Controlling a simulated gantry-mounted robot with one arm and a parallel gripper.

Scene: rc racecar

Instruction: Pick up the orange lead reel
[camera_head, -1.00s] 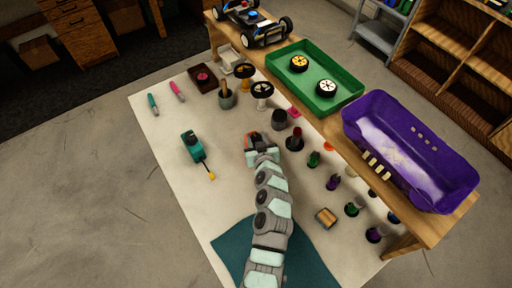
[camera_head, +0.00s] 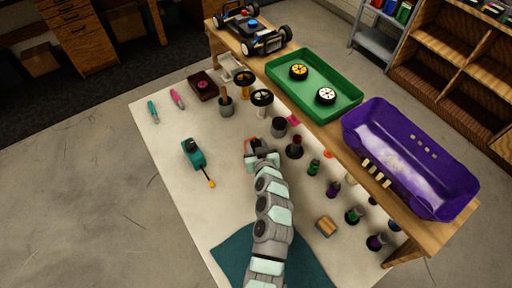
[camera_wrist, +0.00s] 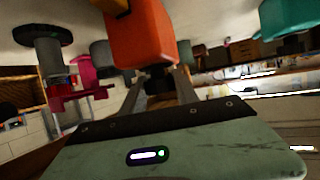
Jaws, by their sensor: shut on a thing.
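The orange lead reel (camera_wrist: 140,38) fills the upper middle of the wrist view, with a dark part at its near end between my fingertips. My gripper (camera_wrist: 158,76) is shut on that dark part. In the head view my gripper (camera_head: 257,146) is over the middle of the white mat. Only a small orange patch of the reel (camera_head: 248,148) shows there, at the left of the jaws. I cannot tell from these frames whether the reel is clear of the mat.
A teal tool (camera_head: 194,154) lies on the mat to the left. A grey cup (camera_head: 279,127) and a dark stand (camera_head: 294,151) are close on the right. The green tray (camera_head: 344,109) and purple car body (camera_head: 451,190) sit on the wooden shelf.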

